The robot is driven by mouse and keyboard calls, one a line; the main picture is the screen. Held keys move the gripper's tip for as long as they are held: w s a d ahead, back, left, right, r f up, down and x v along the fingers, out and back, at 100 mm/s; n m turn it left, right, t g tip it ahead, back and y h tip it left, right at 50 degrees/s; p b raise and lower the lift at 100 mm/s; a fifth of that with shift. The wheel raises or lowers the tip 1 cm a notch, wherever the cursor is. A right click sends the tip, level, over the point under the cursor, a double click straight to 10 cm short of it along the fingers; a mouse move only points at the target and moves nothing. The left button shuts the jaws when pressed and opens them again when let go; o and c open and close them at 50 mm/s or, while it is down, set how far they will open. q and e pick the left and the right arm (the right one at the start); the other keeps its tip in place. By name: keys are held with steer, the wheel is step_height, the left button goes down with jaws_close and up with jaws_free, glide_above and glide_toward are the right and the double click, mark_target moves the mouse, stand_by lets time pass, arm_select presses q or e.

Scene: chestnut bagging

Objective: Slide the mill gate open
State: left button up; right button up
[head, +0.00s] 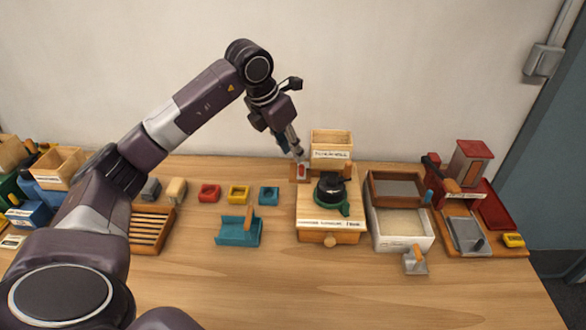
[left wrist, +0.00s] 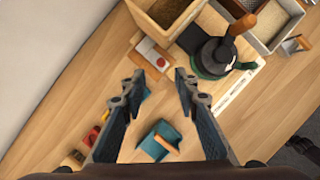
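The mill (head: 331,237) is a wooden box with a black and green grinder (head: 332,190) on top and a labelled wooden hopper (head: 331,138) behind. At its back left is a small wooden piece with a pale plate and a red mark (head: 301,171), perhaps the gate; it also shows in the left wrist view (left wrist: 154,55). My left gripper (head: 300,155) is over this piece, pointing down. In the left wrist view the fingers (left wrist: 160,82) are apart with nothing between them, and the piece lies just beyond their tips. Contact cannot be told. My right gripper is not in view.
A white bin (head: 402,243) and a brown tray (head: 371,190) stand right of the mill. A teal holder (head: 238,232), small coloured blocks and a slatted wooden rack (head: 150,243) are to the left. The table front is clear.

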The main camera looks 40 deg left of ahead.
mark_target(300, 166)
arm_select(q)
steer(key=p+x, duration=0.1)
steer(key=x, duration=0.6)
steer(key=shift+r+p, duration=0.1)
steer(key=shift+p, duration=0.3)
steer(key=shift+w+d+f, duration=0.15)
steer(key=shift+f, duration=0.15)
steer(key=shift+c, duration=0.8)
jaws_close()
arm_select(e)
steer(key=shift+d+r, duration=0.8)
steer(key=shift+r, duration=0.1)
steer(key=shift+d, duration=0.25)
